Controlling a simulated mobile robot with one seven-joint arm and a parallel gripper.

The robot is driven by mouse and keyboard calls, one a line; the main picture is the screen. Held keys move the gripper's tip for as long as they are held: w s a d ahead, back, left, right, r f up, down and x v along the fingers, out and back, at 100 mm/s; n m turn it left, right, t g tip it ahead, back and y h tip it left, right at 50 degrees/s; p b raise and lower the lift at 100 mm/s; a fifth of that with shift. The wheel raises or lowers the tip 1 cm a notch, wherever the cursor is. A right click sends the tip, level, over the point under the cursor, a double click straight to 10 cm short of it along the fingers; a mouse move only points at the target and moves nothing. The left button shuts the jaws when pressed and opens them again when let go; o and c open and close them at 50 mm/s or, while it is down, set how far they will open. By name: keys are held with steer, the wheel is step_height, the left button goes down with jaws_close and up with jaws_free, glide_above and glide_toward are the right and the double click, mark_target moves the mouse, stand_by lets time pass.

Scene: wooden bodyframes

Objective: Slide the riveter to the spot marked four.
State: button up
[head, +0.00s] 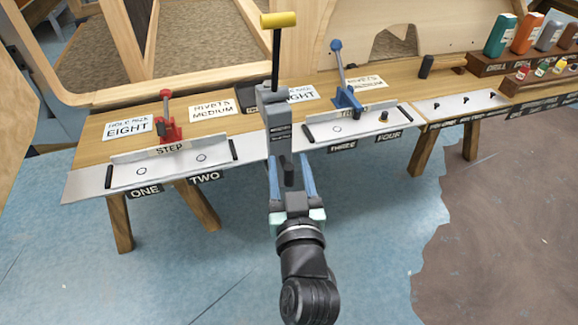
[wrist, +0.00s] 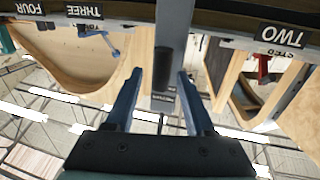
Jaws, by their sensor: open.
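The riveter appears to be the grey upright machine (head: 278,115) with a long black lever and a yellow grip, standing at the bench front between the TWO and THREE labels. Its grey column also shows in the wrist view (wrist: 172,25), with a black handle hanging down. My gripper (head: 291,172) is open, its two blue fingers on either side of that handle with gaps visible in the wrist view (wrist: 163,90). The FOUR label (head: 388,136) is on the front edge to the right, beyond the THREE label (head: 343,146).
A blue lever tool (head: 346,95) stands behind the right metal plate, near a small peg. A red lever tool (head: 167,125) stands behind the left plate. Bottles (head: 500,35) and a rack are at far right. Floor before the bench is clear.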

jaws_close()
stand_by(0.3)
stand_by(1.2)
